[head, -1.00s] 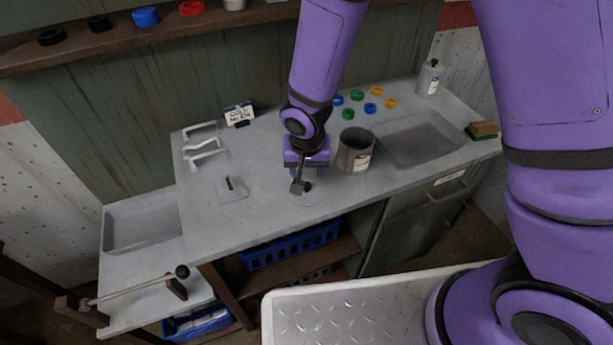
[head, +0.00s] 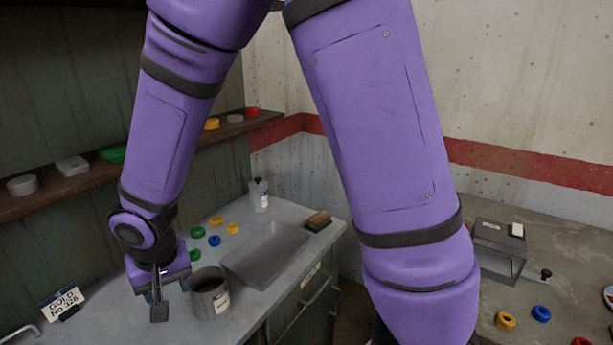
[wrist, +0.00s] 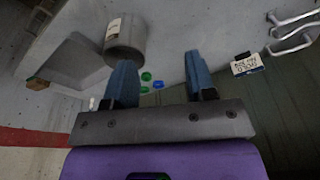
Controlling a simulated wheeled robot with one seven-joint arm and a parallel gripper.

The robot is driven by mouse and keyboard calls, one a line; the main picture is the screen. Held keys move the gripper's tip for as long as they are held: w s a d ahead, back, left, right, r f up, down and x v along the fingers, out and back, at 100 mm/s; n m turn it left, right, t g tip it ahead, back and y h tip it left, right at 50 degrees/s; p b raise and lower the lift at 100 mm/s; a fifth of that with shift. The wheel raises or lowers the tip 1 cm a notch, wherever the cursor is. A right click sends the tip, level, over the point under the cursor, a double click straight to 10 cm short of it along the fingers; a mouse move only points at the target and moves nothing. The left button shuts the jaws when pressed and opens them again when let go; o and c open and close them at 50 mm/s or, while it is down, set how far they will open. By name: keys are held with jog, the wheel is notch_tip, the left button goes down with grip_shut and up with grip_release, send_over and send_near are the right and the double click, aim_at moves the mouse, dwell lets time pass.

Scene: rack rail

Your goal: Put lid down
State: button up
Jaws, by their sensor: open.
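My gripper (head: 167,291) hangs over the grey counter, just left of an open grey canister (head: 209,293) with a white label. In the wrist view my gripper (wrist: 161,78) has its two blue fingers wide apart with nothing between them. The canister also shows in the wrist view (wrist: 125,40), beyond the left finger. I cannot make out a lid for certain in the current views. The flat grey piece with an upright tab, seen earlier on the counter, is out of view now.
A sunken basin (head: 265,256), coloured rings (head: 214,240), a bottle (head: 259,194) and a brush (head: 318,221) are on the counter. At right, a grey box (head: 500,248) stands on another table.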

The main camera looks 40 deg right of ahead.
jog(key=s+d+r, duration=0.1)
jog(key=d+r, duration=0.6)
jog(key=r, duration=0.2)
jog(key=s+d+r+n+t, duration=0.1)
jog(key=s+d+r+t, duration=0.2)
jog(key=s+d+r, duration=1)
jog(key=s+r, duration=0.1)
jog(key=s, duration=0.2)
jog(key=shift+s+d, duration=0.25)
jog(key=shift+s, duration=0.05)
